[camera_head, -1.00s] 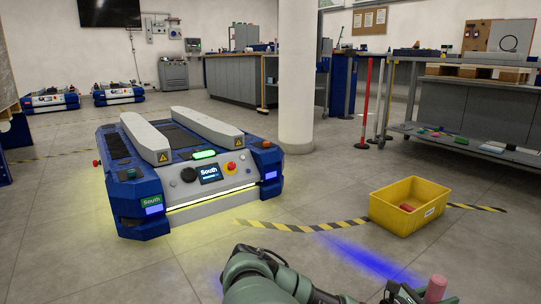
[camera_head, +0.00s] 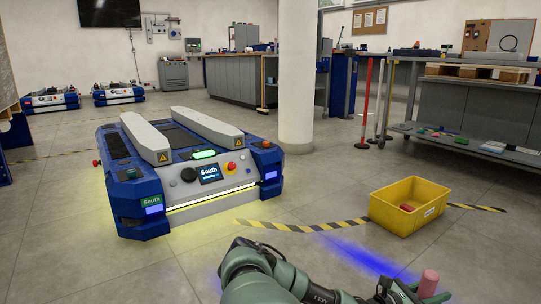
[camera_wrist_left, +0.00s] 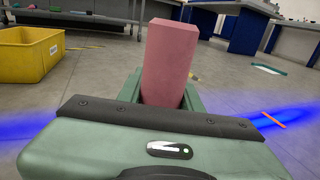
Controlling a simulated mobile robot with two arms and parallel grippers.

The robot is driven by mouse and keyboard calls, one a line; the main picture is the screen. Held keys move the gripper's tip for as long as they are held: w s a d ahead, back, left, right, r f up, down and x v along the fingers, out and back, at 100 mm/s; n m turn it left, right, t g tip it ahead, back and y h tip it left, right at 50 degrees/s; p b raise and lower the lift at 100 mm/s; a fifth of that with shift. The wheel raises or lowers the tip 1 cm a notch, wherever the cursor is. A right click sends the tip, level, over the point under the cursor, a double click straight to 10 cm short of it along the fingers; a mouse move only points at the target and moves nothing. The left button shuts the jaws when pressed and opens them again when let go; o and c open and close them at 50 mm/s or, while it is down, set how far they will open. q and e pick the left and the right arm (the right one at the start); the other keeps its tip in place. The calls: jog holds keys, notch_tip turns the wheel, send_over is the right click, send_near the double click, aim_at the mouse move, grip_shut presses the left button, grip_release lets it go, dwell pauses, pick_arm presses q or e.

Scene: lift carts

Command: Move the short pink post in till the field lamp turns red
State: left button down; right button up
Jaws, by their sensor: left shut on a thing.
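My left gripper (camera_head: 413,291) is at the bottom right of the head view, shut on a short pink post (camera_head: 429,283). The post stands roughly upright, its lower end hidden between the fingers. In the left wrist view the pink post (camera_wrist_left: 169,62) rises from between the green fingers. The blue South cart (camera_head: 190,172) stands left of the gripper, across open floor. Its front light strip (camera_head: 210,198) glows pale yellow-white, with yellow light on the floor. A small lamp on its top (camera_head: 204,154) is green. I see no red-lit lamp. My right gripper is out of view.
A yellow crate (camera_head: 372,211) with a reddish piece inside stands on the floor beyond the gripper. Black-and-yellow tape (camera_head: 290,228) and a blue light streak (camera_head: 365,257) cross the floor. A white column (camera_head: 297,80) stands behind the cart.

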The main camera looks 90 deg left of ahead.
pick_arm(q)
jog(key=shift+s+a+r, duration=0.1)
jog(key=shift+s+a, duration=0.35)
jog(key=shift+a, duration=0.35)
jog(key=shift+s+a+r, duration=0.1)
jog(key=shift+s+a, duration=0.35)
jog(key=shift+a, duration=0.35)
jog(key=shift+s+a, duration=0.1)
jog(key=shift+s+a, duration=0.5)
jog(key=shift+a, duration=0.3)
jog(key=shift+s+a, duration=0.45)
jog(key=shift+a, duration=0.35)
jog(key=shift+s+a, duration=0.55)
jog(key=shift+a, duration=0.3)
jog(key=shift+s+a, duration=0.5)
jog(key=shift+a, duration=0.35)
jog(key=shift+f, duration=0.3)
jog(key=c, duration=0.9)
grip_release()
jog(key=s+p, duration=0.2)
jog(key=s+d+p, duration=0.1)
jog(key=s+p, duration=0.1)
jog(key=s, duration=0.1)
jog(key=s+p, duration=0.2)
jog(key=shift+s+d, duration=0.25)
jog(key=shift+s, duration=0.15)
